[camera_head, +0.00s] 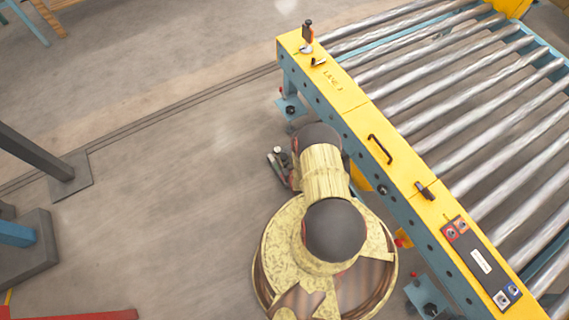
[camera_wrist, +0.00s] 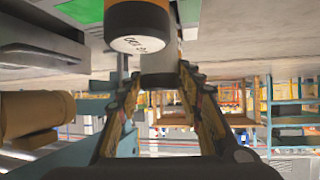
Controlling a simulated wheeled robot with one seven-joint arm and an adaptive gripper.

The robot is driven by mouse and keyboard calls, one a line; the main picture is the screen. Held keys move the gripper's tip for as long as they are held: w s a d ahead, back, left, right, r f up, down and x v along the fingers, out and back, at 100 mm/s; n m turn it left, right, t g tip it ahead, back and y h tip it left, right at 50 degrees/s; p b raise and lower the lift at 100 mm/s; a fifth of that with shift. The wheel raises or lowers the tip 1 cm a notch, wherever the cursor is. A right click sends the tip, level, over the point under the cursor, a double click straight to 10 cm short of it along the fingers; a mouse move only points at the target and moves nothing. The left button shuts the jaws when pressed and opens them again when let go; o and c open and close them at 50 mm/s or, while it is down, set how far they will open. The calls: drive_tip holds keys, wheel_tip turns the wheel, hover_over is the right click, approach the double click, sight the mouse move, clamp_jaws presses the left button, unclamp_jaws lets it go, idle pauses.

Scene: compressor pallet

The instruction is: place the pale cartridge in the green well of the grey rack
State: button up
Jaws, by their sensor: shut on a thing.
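In the wrist view my gripper (camera_wrist: 158,76) is shut on a pale grey block-like thing (camera_wrist: 160,66), which I take for the pale cartridge. Its upper part is hidden behind a dark cylinder (camera_wrist: 138,22) with a white, lettered end face. I cannot tell whether the two touch. A flat green patch (camera_wrist: 84,10) shows at the upper left; I cannot tell whether it belongs to the green well. The grey rack cannot be made out surely in either view. In the head view my gripper (camera_head: 279,168) is mostly hidden beside my arm, over the floor left of the conveyor.
A roller conveyor with a yellow edge rail (camera_head: 350,98) runs along the right, close to my arm. It carries a black handle (camera_head: 380,149) and a button panel (camera_head: 480,260). A dark post (camera_head: 35,150) stands at the left. The floor between is open.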

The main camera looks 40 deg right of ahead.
sight(285, 163)
wheel_tip(285, 163, down, 3)
drive_tip(key=shift+f+b, duration=0.2)
drive_tip(key=shift+b, duration=0.55)
drive_tip(key=shift+r, duration=0.15)
drive_tip(key=o, duration=1.1)
drive_tip(key=shift+s, duration=0.1)
